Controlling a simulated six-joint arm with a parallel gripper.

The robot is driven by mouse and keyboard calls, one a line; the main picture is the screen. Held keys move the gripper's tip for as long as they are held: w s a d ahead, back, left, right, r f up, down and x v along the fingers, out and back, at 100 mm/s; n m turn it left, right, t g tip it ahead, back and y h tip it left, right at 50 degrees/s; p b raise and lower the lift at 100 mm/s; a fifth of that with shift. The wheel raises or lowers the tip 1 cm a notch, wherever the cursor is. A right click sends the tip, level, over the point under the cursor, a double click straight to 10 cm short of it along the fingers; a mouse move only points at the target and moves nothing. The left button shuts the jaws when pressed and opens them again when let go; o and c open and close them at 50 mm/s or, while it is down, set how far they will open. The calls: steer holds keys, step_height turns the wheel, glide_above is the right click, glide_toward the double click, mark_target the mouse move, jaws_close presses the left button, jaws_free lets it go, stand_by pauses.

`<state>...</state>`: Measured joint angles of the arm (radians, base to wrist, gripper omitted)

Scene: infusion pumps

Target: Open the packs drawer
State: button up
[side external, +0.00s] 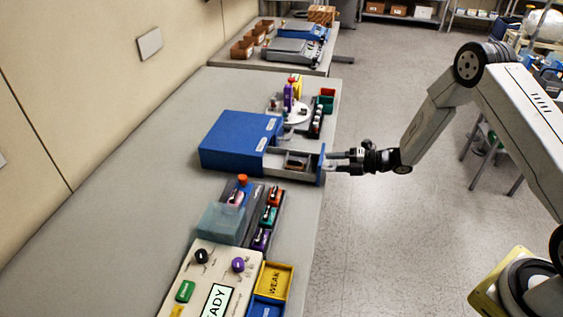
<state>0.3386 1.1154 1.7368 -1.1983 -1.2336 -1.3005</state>
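A blue drawer cabinet (235,140) sits on the bench. A light grey drawer (275,163) with a blue front panel (321,166) sticks out of its right side, towards the bench edge. The drawer stands open, and a dark and brown item (296,160) lies in it. The fingertips reach the panel or nearly so. Whether they close on a handle is too small to tell.
Behind the cabinet stands a white round carousel (293,112) with coloured items. In front are a clear-lidded box (222,222), a row of small coloured bins (268,215) and a console with knobs (205,280). The floor right of the bench is clear near my gripper.

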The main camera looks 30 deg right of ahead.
steer(key=v, duration=0.7)
steer(key=shift+s+d, duration=0.25)
steer(key=shift+s, duration=0.05)
steer(key=shift+r, duration=0.1)
step_height(320, 180, up, 7)
steer(key=s+m+g+h, duration=0.2)
steer(key=m+h, duration=0.8)
steer(key=m, duration=0.5)
steer(key=s+a+r+m+g, duration=0.1)
steer(key=s+a+m+g, duration=0.2)
steer(key=s+m, duration=0.3)
steer(key=s+a+r+m+g, duration=0.2)
steer(key=s+m, duration=0.4)
steer(key=s, duration=0.4)
steer(key=shift+s+a+g+h, duration=0.35)
steer(key=shift+a+g, duration=0.25)
steer(key=shift+a, duration=0.5)
